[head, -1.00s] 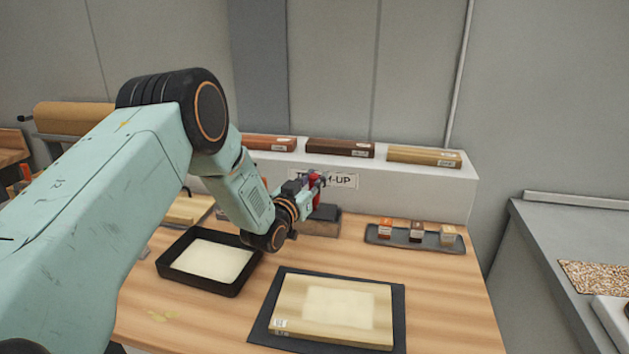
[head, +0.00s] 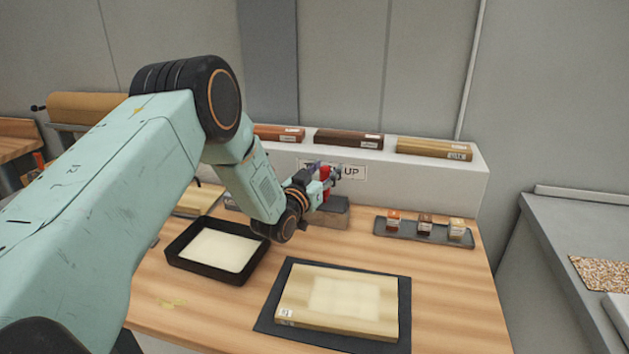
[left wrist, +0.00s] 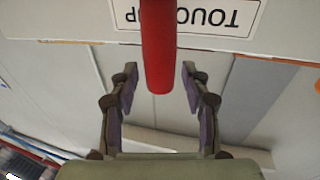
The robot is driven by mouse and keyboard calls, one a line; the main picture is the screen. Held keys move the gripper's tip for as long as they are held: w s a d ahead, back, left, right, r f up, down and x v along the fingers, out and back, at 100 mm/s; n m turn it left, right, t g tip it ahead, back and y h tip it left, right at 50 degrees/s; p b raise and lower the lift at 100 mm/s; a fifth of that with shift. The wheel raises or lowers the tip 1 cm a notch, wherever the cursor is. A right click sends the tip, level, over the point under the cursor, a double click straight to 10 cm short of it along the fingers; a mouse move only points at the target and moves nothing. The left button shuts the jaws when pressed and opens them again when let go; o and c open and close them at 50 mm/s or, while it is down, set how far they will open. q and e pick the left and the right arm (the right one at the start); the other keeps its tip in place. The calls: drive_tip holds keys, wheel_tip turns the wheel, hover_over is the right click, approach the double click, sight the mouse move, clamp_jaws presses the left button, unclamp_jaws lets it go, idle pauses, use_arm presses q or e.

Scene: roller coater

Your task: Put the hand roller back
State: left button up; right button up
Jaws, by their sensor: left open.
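My left gripper (head: 333,174) is at the back of the bench, over a dark block-like holder (head: 332,212). The hand roller's red handle (head: 325,178) shows at the gripper, upright. In the left wrist view, my left gripper (left wrist: 158,85) is open, and the red handle (left wrist: 158,45) lies between its two fingers with a gap on each side. The roller's head is not visible, and I cannot tell whether the roller rests in the holder. My right gripper is in neither view.
A black tray (head: 178,250) with a cream filling lies left on the bench. A pale board (head: 290,305) lies on a dark mat (head: 268,325) in front. A grey tray (head: 385,232) with small sample blocks stands right. A white ledge (head: 430,185) bounds the back.

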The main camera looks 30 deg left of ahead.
use_arm(q)
drive_tip(key=s, duration=1.2)
drive_tip(key=shift+a+f, duration=0.15)
drive_tip(key=shift+f, duration=0.1)
